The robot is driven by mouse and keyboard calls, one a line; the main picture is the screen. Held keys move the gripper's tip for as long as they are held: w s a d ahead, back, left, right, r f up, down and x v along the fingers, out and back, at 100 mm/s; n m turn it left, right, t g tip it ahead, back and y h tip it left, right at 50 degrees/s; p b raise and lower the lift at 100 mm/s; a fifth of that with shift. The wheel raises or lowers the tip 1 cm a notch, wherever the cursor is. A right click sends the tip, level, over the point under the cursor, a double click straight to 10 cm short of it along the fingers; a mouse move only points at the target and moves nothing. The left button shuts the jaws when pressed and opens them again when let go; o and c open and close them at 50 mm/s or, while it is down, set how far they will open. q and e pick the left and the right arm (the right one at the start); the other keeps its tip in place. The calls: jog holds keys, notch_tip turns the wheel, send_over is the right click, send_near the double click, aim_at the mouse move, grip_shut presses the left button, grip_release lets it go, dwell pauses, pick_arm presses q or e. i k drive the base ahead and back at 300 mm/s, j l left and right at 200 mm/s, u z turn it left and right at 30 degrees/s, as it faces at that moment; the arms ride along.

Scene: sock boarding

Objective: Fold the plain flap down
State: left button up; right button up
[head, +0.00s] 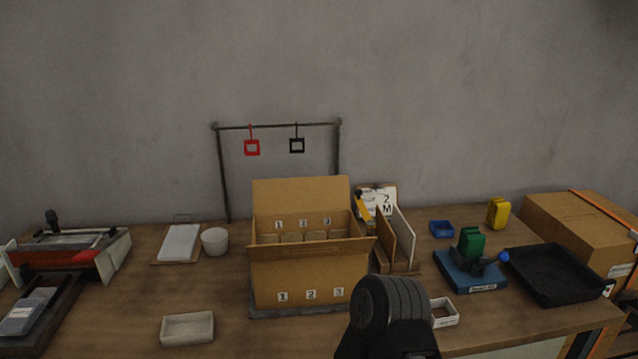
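An open cardboard box (305,283) stands upright mid-table on a dark base, with numbers 1, 2 and 3 on its front wall. Its back flap (300,199) stands up and looks plain. Its front flap (312,247) sticks outward toward me, roughly level, and also shows no print. The numbers 1, 2, 3 appear again inside, above a row of compartments. A black rounded link of my arm (393,310) rises from the bottom edge, just right of the box's front. No fingertips of either gripper show.
Upright cardboard dividers (402,240) stand close to the box's right side. A pale tray (187,328) lies front left, and a white cup (215,241) behind it. A blue-based device (470,275) and a black tray (555,275) are at right. A rack (280,126) stands behind.

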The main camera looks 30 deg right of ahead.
aim_at(329, 193)
jog(key=l+u, duration=0.1)
jog(key=l, duration=1.85)
